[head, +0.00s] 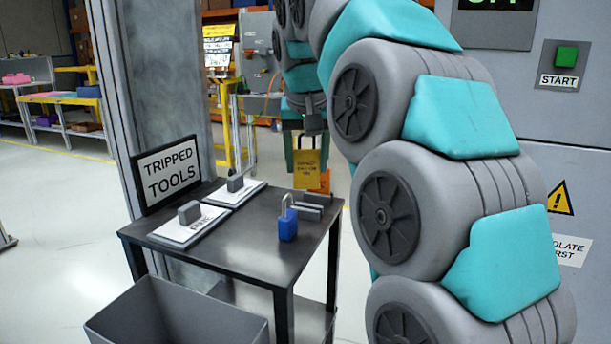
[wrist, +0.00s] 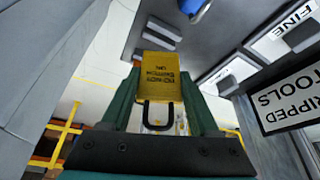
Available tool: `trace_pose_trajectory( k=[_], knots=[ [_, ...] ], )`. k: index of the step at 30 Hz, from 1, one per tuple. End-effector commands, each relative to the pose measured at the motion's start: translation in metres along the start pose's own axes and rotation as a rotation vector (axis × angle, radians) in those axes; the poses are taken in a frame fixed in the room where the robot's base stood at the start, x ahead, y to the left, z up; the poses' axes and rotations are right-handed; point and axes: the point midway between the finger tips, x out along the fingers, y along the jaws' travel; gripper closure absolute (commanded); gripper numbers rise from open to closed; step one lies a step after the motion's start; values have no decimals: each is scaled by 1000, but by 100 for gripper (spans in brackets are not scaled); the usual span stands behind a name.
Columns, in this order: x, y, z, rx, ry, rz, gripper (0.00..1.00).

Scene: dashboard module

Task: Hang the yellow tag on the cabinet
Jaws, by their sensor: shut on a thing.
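The yellow tag (head: 306,170) has dark print and hangs below my gripper (head: 306,145), beyond the tool table. In the wrist view the tag (wrist: 160,78) sits between the two green fingers of my gripper (wrist: 160,95), with its black loop (wrist: 158,125) toward the palm. The gripper is shut on the tag. The grey cabinet (head: 590,110) stands at the right, with a display, a green START button and a warning label. My arm hides part of its front. No hook for the tag is visible on it.
A dark tool table (head: 250,245) holds a blue padlock (head: 288,226), grey blocks on white plates and a TRIPPED TOOLS sign (head: 168,172). A grey bin (head: 175,318) stands in front. A grey post (head: 165,90) rises behind.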

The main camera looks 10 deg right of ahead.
Motion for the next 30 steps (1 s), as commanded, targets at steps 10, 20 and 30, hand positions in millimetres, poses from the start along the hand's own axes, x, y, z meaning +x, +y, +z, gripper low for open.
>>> trace_pose_trajectory(
  k=[10,20,30],
  knots=[
    [19,0,8,-1,-3,-1,91],
    [32,0,13,0,1,-1,91],
    [35,0,14,0,0,0,30]
  ],
)
